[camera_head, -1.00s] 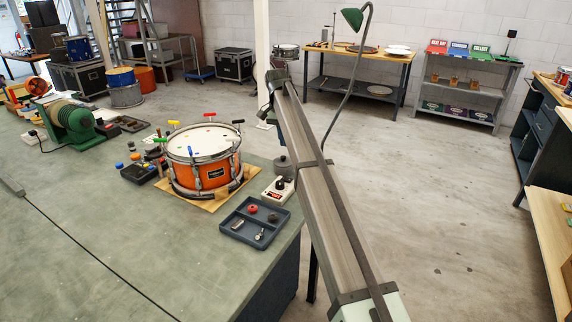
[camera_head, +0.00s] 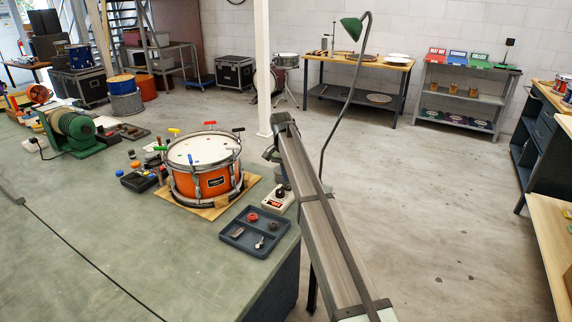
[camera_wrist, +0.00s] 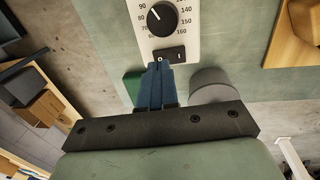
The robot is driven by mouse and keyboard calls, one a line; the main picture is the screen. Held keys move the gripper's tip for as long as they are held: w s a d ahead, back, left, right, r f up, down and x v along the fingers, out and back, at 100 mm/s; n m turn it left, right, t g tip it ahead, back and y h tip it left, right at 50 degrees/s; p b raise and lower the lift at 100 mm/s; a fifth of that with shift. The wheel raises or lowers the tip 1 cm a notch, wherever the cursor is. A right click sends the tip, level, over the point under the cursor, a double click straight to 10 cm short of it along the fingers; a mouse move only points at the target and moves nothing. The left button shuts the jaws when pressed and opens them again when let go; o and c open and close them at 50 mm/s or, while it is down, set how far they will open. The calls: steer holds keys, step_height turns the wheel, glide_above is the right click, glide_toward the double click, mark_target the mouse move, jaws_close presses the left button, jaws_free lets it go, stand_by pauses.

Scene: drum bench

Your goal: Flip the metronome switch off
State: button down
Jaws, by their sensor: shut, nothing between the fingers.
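Below the dial is a dark rocker switch (camera_wrist: 170,55) marked 0 on the left and I on the right. My gripper (camera_wrist: 159,67) is shut and empty, its blue fingertips right at the 0 end. I cannot tell whether they touch it or which way the rocker is tilted.
An orange drum (camera_head: 204,168) on a wooden board stands left of the metronome. A blue-grey tray (camera_head: 254,250) with small parts lies in front of it. In the wrist view a grey round object (camera_wrist: 215,85) sits close right of my fingers. Open floor lies right of the bench.

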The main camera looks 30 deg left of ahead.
mark_target(288, 188)
steer(key=shift+d+f, duration=0.15)
steer(key=shift+f, duration=1.25)
steer(key=shift+d, duration=0.1)
steer(key=shift+d+f+y, duration=0.15)
steer(key=shift+f+y, duration=0.1)
steer(key=shift+y, duration=0.05)
steer(key=shift+a, duration=0.3)
steer(key=shift+a+r, duration=0.15)
steer(key=shift+a, duration=0.55)
steer(key=shift+r, duration=0.15)
step_height(288, 188, up, 14)
steer(key=a, duration=0.1)
steer(key=shift+a, duration=0.3)
steer(key=shift+f, duration=0.2)
